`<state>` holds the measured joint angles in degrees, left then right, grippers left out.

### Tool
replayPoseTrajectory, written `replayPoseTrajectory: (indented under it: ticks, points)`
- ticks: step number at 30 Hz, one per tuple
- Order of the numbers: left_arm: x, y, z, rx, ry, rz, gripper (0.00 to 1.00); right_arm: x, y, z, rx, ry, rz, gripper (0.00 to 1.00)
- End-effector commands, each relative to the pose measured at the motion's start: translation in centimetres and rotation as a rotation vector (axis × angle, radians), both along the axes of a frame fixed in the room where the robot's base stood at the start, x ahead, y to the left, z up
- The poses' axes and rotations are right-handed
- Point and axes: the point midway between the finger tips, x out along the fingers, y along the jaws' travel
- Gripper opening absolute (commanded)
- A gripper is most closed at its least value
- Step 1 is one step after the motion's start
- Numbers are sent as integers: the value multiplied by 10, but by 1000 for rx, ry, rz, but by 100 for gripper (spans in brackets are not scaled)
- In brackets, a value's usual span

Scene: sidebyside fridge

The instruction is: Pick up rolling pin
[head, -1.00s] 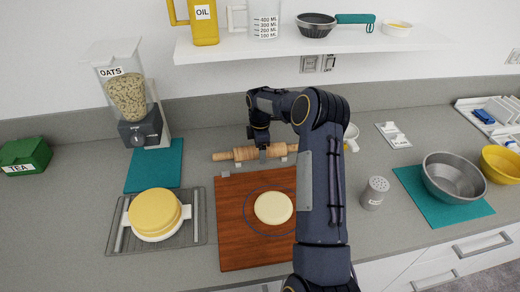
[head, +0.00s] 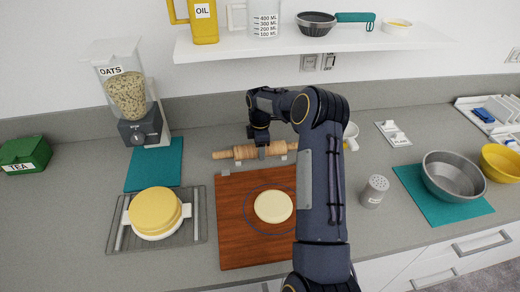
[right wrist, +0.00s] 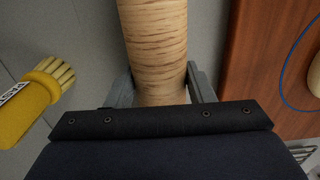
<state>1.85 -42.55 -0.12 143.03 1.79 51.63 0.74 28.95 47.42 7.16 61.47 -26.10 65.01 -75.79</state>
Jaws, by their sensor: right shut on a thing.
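A wooden rolling pin (head: 232,154) lies left to right behind the cutting board, at the back of the counter. My right gripper (head: 262,152) comes down on its middle from above. In the right wrist view the pin (right wrist: 157,45) passes between the two grey fingers of the gripper (right wrist: 160,88), one on each side, shut on it. Whether the pin is clear of its rests or the counter I cannot tell. My left gripper is not in view.
The brown cutting board (head: 235,235) with a round of dough (head: 273,207) is just in front. A yellow brush (right wrist: 35,100) lies beside the pin in the wrist view. A shaker (head: 375,191) and steel bowl (head: 453,177) stand right, the oats dispenser (head: 128,98) left. A shelf (head: 300,44) hangs above.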

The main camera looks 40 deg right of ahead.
Motion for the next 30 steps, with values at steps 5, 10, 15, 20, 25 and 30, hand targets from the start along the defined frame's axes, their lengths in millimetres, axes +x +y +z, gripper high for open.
replayPoseTrajectory:
  ticks: [5, 10, 15, 20, 25, 30]
  points:
    - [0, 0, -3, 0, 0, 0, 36, 2, 0, 12, -2, -5, 0, 17]
    - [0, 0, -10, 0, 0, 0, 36, 1, 4, 36, -2, -7, 2, 17]
    - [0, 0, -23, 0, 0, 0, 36, -7, 31, 67, -1, -8, 3, 17]
    - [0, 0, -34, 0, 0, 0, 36, -16, 61, 93, 0, -6, 6, 17]
    - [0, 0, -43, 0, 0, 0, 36, -26, 94, 109, 0, -6, 3, 17]
    - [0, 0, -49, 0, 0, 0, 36, -33, 117, 121, 0, -4, 2, 17]
